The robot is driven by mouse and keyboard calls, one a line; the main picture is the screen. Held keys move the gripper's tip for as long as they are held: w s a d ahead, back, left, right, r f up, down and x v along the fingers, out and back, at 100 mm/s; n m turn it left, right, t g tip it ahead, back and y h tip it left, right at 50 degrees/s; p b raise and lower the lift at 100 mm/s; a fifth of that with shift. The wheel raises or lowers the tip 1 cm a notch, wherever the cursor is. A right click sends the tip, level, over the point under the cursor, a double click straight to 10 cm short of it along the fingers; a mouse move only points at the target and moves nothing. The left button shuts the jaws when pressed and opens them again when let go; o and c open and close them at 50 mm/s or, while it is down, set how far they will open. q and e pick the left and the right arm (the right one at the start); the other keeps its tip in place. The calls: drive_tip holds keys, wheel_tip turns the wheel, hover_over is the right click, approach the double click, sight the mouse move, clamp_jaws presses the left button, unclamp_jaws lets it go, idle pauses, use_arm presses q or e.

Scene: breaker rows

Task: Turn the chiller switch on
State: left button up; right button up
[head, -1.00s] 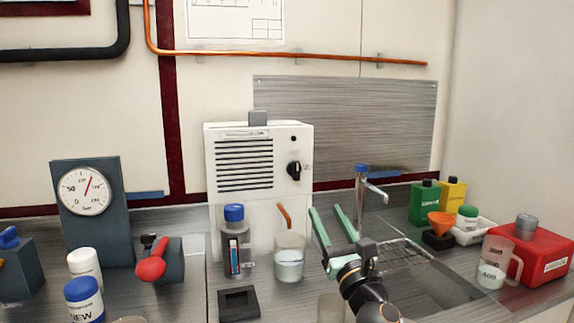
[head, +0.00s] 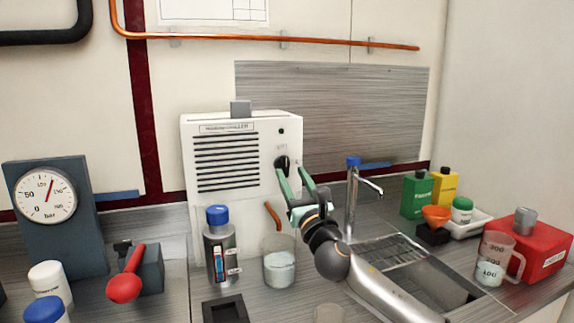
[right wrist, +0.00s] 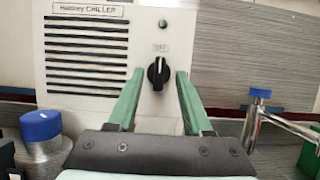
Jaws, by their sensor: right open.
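The chiller (head: 245,165) is a white box with dark vent slots, standing at the back of the counter; its label also shows in the right wrist view (right wrist: 88,10). Its switch is a black rotary knob (right wrist: 158,73), with its pointer about upright under a small label that seems to read "OFF". A small dark green lamp (right wrist: 162,23) sits above the knob. My right gripper (head: 291,170) is open, its green fingers pointing at the chiller front. In the right wrist view the fingertips (right wrist: 158,76) lie either side of the knob; I cannot tell whether they touch it. My left gripper is out of view.
A blue-capped bottle (head: 218,245) and a beaker (head: 279,262) stand before the chiller. A tap (head: 353,195) and sink (head: 425,283) are to the right. A gauge block (head: 55,220) and red-handled valve (head: 124,288) stand left.

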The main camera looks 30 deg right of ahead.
sight(286, 165)
drive_tip(key=shift+x, duration=2.15)
drive_tip(key=shift+f, duration=0.1)
clamp_jaws()
